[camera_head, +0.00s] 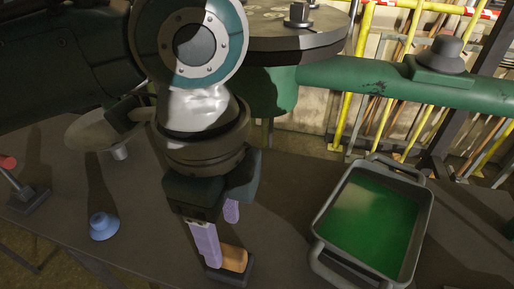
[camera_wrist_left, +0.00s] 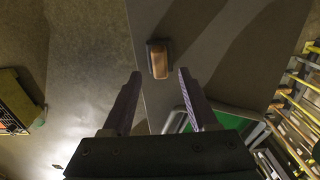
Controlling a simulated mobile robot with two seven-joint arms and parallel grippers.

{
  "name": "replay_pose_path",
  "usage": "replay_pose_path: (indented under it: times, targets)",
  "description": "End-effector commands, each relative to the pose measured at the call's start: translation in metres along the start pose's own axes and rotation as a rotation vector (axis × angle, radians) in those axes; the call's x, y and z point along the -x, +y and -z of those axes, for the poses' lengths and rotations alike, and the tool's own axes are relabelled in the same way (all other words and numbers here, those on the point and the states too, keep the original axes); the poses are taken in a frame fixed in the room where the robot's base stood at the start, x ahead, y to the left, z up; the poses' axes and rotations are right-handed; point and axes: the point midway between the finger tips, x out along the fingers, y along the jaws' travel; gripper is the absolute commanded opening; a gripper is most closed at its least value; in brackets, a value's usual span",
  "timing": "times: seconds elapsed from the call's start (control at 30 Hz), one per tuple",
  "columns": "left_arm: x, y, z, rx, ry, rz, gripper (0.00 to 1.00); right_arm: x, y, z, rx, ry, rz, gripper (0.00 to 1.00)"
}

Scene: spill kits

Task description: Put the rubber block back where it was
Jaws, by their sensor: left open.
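My left gripper (camera_head: 221,238) points down over the dark table, with its pale purple fingers apart. It also shows in the left wrist view (camera_wrist_left: 160,76), open, with nothing held. A small orange-brown block (camera_head: 234,258) with a dark base or surround lies on the table, close by the fingertips. In the left wrist view the block (camera_wrist_left: 158,61) shows just beyond the gap between the fingertips. I cannot tell whether it is the rubber block. One finger partly hides it in the head view. My right gripper is not in view.
A grey handled tray (camera_head: 319,232) with green liquid stands right of the gripper. A blue cup-shaped piece (camera_head: 104,226) and a red-tipped lever (camera_head: 20,187) are at the left. A green pipe (camera_head: 350,77) and a round dark table (camera_head: 290,42) are behind.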

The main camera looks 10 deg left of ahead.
Motion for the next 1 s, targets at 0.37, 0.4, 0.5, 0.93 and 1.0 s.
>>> replay_pose_path:
  times: [0.37, 0.4, 0.5, 0.93, 1.0]
  targets:
    - [0.059, 0.000, 0.000, 0.001, 0.000, 0.000, 0.59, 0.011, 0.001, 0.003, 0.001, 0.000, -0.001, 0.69]
    - [0.060, 0.000, 0.000, 0.001, 0.000, 0.000, 0.59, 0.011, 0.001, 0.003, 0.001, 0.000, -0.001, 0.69]
    - [0.061, 0.001, 0.001, 0.003, 0.004, -0.001, 0.59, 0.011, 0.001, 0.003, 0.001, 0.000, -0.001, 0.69]
    - [0.034, 0.055, 0.040, 0.615, 0.370, 0.072, 0.59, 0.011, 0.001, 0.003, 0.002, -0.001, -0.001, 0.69]
    - [0.029, 0.065, 0.023, 0.808, 0.389, 0.095, 0.59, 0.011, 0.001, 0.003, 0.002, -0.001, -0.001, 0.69]
